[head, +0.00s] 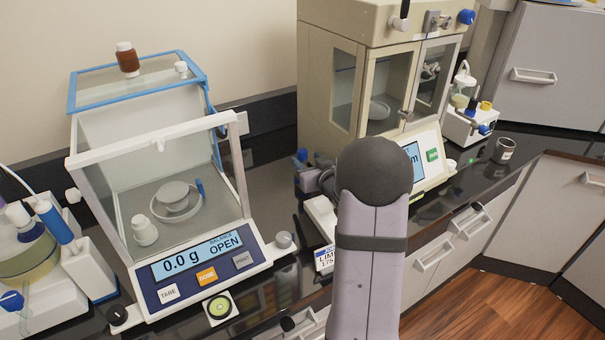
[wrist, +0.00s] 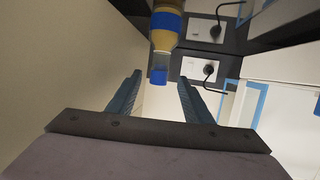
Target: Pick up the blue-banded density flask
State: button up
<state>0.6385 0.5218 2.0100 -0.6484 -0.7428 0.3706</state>
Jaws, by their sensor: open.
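The blue-banded flask (wrist: 164,38) shows at the top centre of the wrist view. It has a wide blue band, a yellowish-tan body and a smaller blue end pointing down the picture. My gripper (wrist: 160,77) is open, with its two dark blue fingers apart. The flask's blue end appears between the fingertips in the picture; I cannot tell the gap in depth, and no contact shows.
A balance (head: 205,268) reading 0.0 g, with a glass enclosure and blue-edged top, stands left. A large beige cabinet instrument (head: 317,80) stands behind my arm. A brown bottle (head: 127,60) sits on the balance's top. A cup (head: 503,151) stands at right.

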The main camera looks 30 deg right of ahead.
aim_at(304, 156)
jog(key=shift+w, duration=0.3)
jog(key=shift+p+x, duration=1.15)
jog(key=shift+x, duration=1.2)
jog(key=shift+d, duration=0.1)
jog(key=shift+r, duration=0.1)
grip_shut()
